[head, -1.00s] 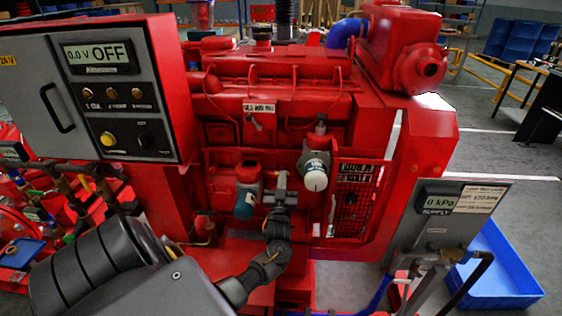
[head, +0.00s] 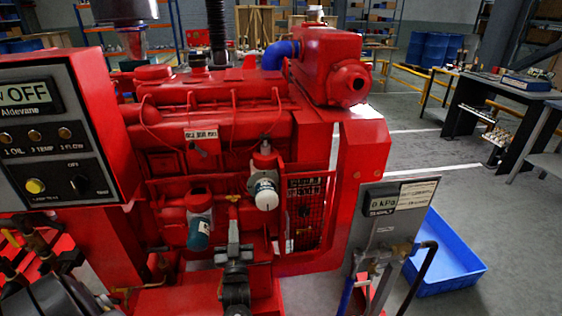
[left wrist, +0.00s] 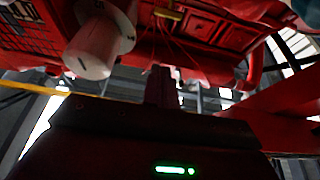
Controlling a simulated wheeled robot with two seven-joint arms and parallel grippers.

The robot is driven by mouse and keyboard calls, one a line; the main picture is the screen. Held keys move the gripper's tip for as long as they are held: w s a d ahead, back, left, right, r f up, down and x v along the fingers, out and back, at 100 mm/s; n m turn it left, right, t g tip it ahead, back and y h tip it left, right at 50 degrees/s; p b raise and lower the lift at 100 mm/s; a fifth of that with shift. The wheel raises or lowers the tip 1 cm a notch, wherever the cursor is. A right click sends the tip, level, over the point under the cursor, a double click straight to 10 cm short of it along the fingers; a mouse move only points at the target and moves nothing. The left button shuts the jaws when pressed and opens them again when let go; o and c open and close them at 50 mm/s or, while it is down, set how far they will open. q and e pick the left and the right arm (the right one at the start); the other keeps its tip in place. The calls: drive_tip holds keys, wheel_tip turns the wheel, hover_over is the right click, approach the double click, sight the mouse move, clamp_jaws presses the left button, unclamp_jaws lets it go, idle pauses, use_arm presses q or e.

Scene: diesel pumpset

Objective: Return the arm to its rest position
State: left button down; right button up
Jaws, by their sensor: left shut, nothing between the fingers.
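The red diesel pumpset engine (head: 225,125) fills the middle of the head view. My left gripper (head: 234,248) is in front of its lower side, below a small brass-coloured fitting (head: 233,202). Its fingers are together with nothing between them. My right gripper is in neither view.
A control panel (head: 45,140) reading OFF stands at left. A kPa gauge panel (head: 385,225) stands at lower right, before a blue bin (head: 440,262). Workbenches (head: 500,105) stand farther back at right. Grey floor (head: 425,150) lies open between engine and benches.

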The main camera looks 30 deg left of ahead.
use_arm(q)
drive_tip(key=s+d+f+m+g+h, duration=0.5)
drive_tip(key=d+f+h, duration=0.4)
drive_tip(key=d+h, duration=0.25)
drive_tip(key=s+d+f+m+g+h, duration=0.1)
drive_tip(key=s+d+m+g+h, duration=0.25)
drive_tip(key=s, duration=0.55)
drive_tip(key=s+d+m+g, duration=0.2)
drive_tip(key=s+d+g, duration=0.35)
drive_tip(key=s, duration=0.45)
wheel_tip(320, 180, down, 28)
drive_tip(key=s+f+g, duration=0.1)
drive_tip(key=s, duration=0.2)
drive_tip(key=s+a+f, duration=0.3)
drive_tip(key=s+f, duration=0.9)
drive_tip(key=s, duration=0.2)
drive_tip(key=shift+s+a+f+g, duration=0.2)
drive_tip(key=shift+s+f+g, duration=0.2)
